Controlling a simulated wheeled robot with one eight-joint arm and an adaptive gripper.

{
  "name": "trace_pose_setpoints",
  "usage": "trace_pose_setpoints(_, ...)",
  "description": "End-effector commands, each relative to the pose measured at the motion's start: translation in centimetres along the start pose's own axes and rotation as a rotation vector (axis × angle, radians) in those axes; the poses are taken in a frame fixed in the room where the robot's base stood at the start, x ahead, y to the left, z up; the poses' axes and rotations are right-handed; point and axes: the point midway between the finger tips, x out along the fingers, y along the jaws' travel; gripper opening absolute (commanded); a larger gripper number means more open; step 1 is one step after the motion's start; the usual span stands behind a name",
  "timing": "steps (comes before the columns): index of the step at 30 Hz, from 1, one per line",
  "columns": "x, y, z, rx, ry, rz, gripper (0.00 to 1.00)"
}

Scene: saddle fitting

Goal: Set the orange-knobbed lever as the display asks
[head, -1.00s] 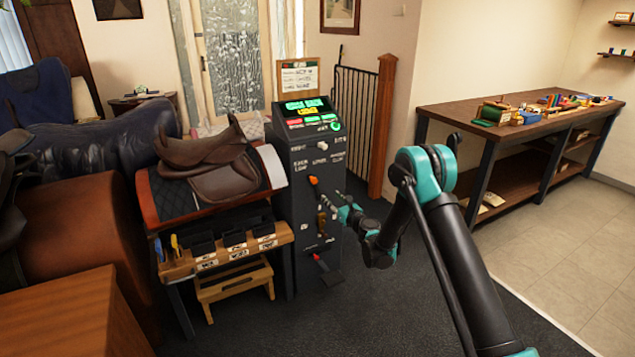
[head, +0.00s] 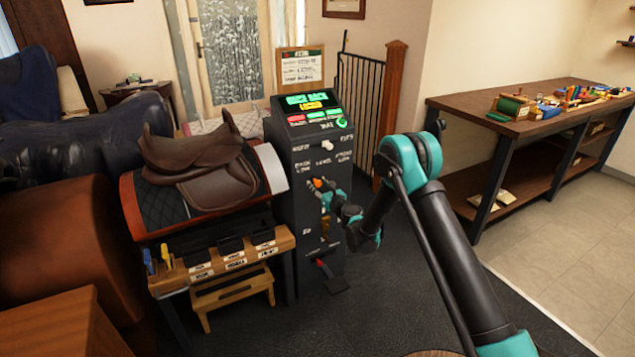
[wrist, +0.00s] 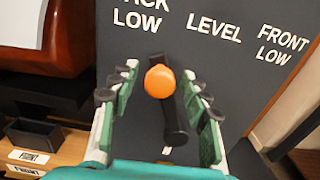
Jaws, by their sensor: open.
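The orange-knobbed lever (head: 317,183) is on the front of a dark console (head: 300,225). In the wrist view its orange knob (wrist: 160,81) sits below the "BACK LOW" label, left of "LEVEL" and "FRONT LOW". Its black bar (wrist: 176,125) slants down and slightly right. My gripper (wrist: 160,92) is open, with one finger on each side of the knob and bar; contact cannot be told. In the head view my gripper (head: 328,194) is at the lever. The console's display (head: 307,102) shows a green line and a yellow line, too blurred to read surely.
A white knob (head: 327,145) is above the lever and a red-handled control (head: 322,268) is low on the console. A saddle (head: 200,165) on a stand is to the left. A workbench (head: 520,115) is at right, with open floor before it.

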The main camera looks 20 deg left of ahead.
Motion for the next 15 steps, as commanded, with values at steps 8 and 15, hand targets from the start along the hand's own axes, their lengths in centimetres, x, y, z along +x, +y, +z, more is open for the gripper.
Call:
trace_pose_setpoints(8, 0.01, 0.04, 0.0, 0.0, 0.0, 0.0, 0.4)
trace_pose_setpoints(15, 0.01, 0.04, 0.0, 0.0, 0.0, 0.0, 0.1)
